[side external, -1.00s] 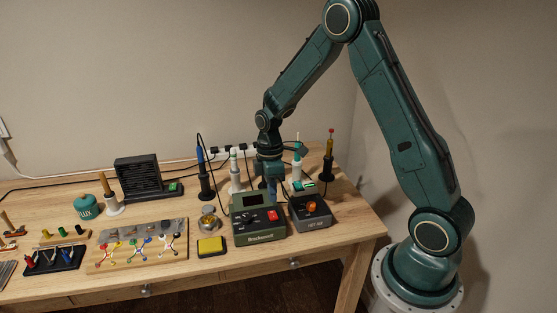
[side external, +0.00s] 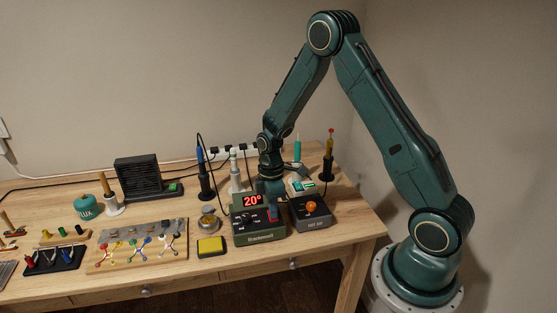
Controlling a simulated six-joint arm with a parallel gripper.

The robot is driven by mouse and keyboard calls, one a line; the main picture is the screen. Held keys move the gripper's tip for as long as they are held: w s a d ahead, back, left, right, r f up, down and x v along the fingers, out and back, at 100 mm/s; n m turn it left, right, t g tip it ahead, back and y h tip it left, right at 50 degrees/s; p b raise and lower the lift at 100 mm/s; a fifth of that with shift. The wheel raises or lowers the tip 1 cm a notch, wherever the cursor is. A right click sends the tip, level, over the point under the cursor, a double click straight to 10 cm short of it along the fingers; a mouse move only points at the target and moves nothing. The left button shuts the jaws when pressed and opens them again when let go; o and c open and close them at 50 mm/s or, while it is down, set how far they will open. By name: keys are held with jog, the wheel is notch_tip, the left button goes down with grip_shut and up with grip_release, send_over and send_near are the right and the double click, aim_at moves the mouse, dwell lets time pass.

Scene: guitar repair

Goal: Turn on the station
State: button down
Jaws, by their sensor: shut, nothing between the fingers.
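The soldering station (side external: 259,238) is a dark green box near the right part of the table. Its display (side external: 252,199) is lit red and reads 20°. The blue-handled soldering iron (side external: 202,170) stands upright in a holder behind and to the left.
A second box with an orange knob (side external: 311,206) stands just right of the station. A yellow sponge (side external: 211,246) and a brass-coloured tip cleaner (side external: 208,219) are to its left. A black fan unit (side external: 140,176) stands at the back left.

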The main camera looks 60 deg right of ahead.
jog(key=shift+f, duration=0.2)
jog(key=shift+w+d+r, duration=0.15)
jog(key=shift+w+d, duration=0.45)
jog(key=shift+d, duration=0.05)
jog(key=shift+a+r, duration=0.1)
jog(key=shift+r, duration=0.15)
notch_tip(320, 180, up, 14)
jog(key=w+d, duration=0.1)
jog(key=shift+w+d+f, duration=0.15)
jog(key=shift+d+f, duration=0.05)
jog(key=shift+f, duration=0.05)
dwell(0.5)
jog(key=shift+s+a+r, duration=0.15)
jog(key=shift+s+a, duration=0.4)
